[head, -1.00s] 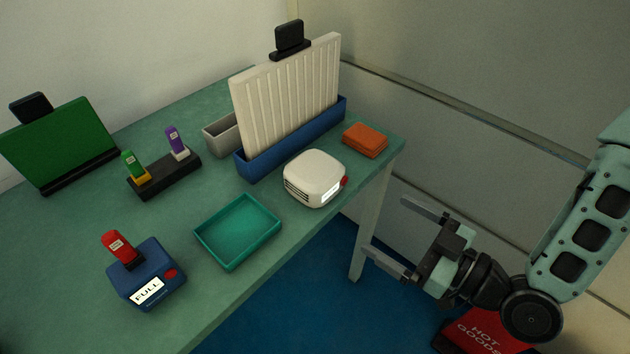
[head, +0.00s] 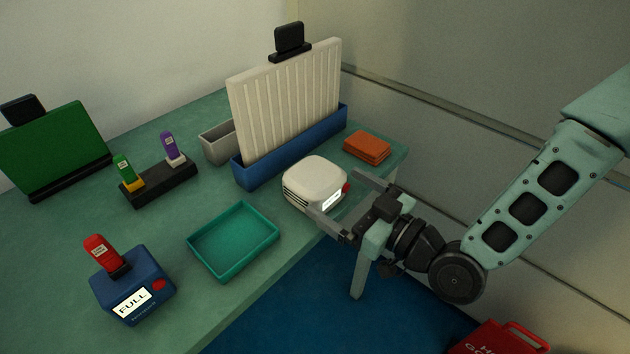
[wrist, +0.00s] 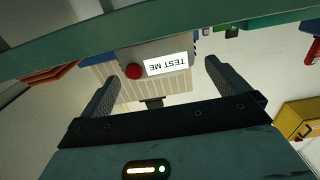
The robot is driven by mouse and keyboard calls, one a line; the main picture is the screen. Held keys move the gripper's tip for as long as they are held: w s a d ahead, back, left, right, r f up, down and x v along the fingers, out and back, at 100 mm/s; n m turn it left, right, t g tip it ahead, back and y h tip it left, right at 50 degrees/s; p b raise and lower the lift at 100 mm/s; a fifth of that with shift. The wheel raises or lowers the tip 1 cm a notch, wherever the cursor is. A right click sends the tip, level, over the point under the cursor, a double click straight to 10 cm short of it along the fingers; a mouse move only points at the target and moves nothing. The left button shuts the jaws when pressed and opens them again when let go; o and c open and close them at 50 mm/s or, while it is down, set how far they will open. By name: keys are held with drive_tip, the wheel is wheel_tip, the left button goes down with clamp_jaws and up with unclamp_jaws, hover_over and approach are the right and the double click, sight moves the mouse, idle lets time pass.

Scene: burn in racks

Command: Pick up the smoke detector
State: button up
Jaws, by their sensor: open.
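The smoke detector (head: 314,179) is a rounded white box with dark side vents, a red button and a lit label. It sits on the green table near its front right edge. In the wrist view the detector (wrist: 182,49) shows upside down, its label reading "TEST ME", beyond the fingertips. My gripper (head: 335,200) is open and empty, at the table edge just in front of the detector. In the head view its near finger overlaps the detector's lower front. In the wrist view the fingers (wrist: 161,80) spread to either side of the detector's front. I cannot tell whether they touch it.
A teal tray (head: 272,218) lies left of the detector. A blue rack (head: 255,178) with a white ribbed panel stands behind it, and orange pads (head: 367,146) lie to its right. A blue "FULL" charger (head: 133,298) stands front left. A red box (head: 492,340) is on the floor.

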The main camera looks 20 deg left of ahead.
sight(321, 181)
drive_tip(key=shift+p+x, duration=0.4)
drive_tip(key=shift+x, duration=2.25)
drive_tip(key=shift+f, duration=0.1)
drive_tip(key=c, duration=0.8)
drive_tip(key=shift+c, duration=0.2)
